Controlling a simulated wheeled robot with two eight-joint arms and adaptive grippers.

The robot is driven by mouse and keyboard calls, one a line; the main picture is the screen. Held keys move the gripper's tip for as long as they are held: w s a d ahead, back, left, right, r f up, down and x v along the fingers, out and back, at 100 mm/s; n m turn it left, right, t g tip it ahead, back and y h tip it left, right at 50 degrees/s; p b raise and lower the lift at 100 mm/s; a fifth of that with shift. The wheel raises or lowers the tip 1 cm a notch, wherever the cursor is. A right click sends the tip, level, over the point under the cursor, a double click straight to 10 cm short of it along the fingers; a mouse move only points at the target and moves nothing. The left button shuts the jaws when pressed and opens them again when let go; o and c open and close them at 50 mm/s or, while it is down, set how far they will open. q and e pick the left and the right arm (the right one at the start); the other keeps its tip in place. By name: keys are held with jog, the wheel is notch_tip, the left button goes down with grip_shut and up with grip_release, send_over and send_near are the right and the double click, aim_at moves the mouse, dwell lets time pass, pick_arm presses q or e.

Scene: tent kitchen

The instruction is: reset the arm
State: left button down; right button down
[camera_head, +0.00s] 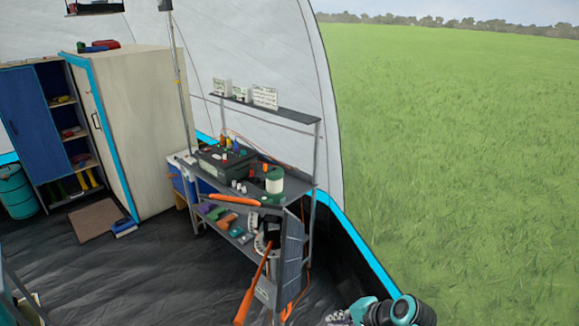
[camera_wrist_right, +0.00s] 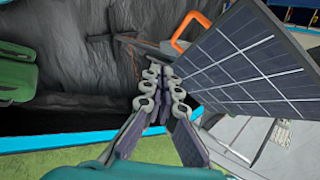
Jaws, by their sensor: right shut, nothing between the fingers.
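My right gripper (camera_head: 338,317) is at the bottom edge of the head view, right of the shelf unit, with its teal and black wrist partly cut off. In the right wrist view its linked grey fingers (camera_wrist_right: 161,76) are drawn together, with nothing held between them. A dark solar panel (camera_wrist_right: 240,65) stands close to the right of the fingers there, and it also shows in the head view (camera_head: 292,255). I cannot tell whether the fingers touch it. My left gripper is in neither view.
A metal shelf unit (camera_head: 300,197) bears a dark case (camera_head: 222,160), a green-and-white spool (camera_head: 273,181) and smaller items. A cabinet (camera_head: 158,130) stands at the left. An orange handle (camera_wrist_right: 190,32) is ahead of the fingers. Dark floor (camera_head: 140,270) lies clear at left; grass is outside.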

jog(key=s+d+r+n+h, duration=0.2)
jog(key=s+r+n+h, duration=0.1)
jog(key=s+n, duration=0.2)
jog(key=s+d+r+n+t+h, duration=0.1)
jog(key=s+d+r+n+h, duration=0.1)
jog(key=s+n, duration=0.4)
jog(key=shift+s+d+r+t+h, duration=0.2)
jog(key=shift+d+r+t+h, duration=0.15)
jog(key=shift+d+r, duration=0.35)
